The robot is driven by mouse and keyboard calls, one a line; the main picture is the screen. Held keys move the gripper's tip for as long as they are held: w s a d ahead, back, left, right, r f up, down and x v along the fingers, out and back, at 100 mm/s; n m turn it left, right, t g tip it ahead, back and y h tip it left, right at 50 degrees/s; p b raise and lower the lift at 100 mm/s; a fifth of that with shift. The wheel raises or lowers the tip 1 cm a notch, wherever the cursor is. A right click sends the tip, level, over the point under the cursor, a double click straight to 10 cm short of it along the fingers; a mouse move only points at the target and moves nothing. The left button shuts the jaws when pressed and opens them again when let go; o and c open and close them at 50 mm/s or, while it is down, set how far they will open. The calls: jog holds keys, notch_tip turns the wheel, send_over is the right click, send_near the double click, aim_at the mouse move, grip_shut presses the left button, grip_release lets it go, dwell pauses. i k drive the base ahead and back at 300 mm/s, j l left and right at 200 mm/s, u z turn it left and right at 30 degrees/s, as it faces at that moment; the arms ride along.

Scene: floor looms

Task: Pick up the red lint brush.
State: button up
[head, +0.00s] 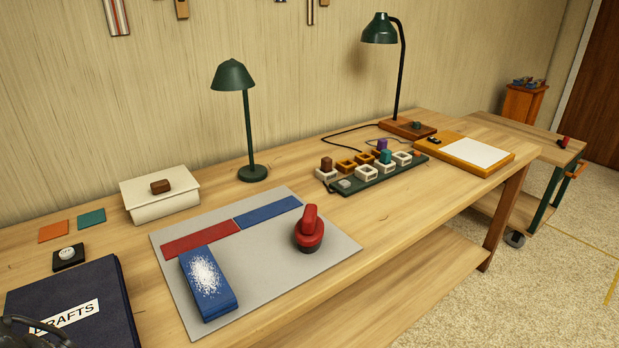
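The red lint brush (309,230) stands upright on the right part of a grey mat (285,278) on the long wooden table. It has a raised red handle on a round red body with a dark underside. Nothing touches it from above. A blue block (209,284) with white specks on its top lies to its left on the same mat. A dark curved part shows at the bottom left corner, over the dark folder. It may belong to my gripper, but no fingertips show, and it is well away from the brush.
Red (201,236) and blue (268,212) strips lie behind the brush. A green lamp (249,125) stands behind the mat. A green tray (375,176) with small blocks is right of it. A dark folder (75,310) lies at front left. The table's front edge is near the brush.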

aim_at(308, 230)
jog(key=i+l+u, duration=0.2)
jog(key=l, duration=0.45)
jog(key=l+u, duration=0.2)
jog(key=l, duration=0.4)
jog(key=i+l+u, duration=0.2)
jog(key=l, duration=0.5)
jog(key=i+l, duration=0.2)
jog(key=i, duration=0.25)
jog(key=j+u, duration=0.05)
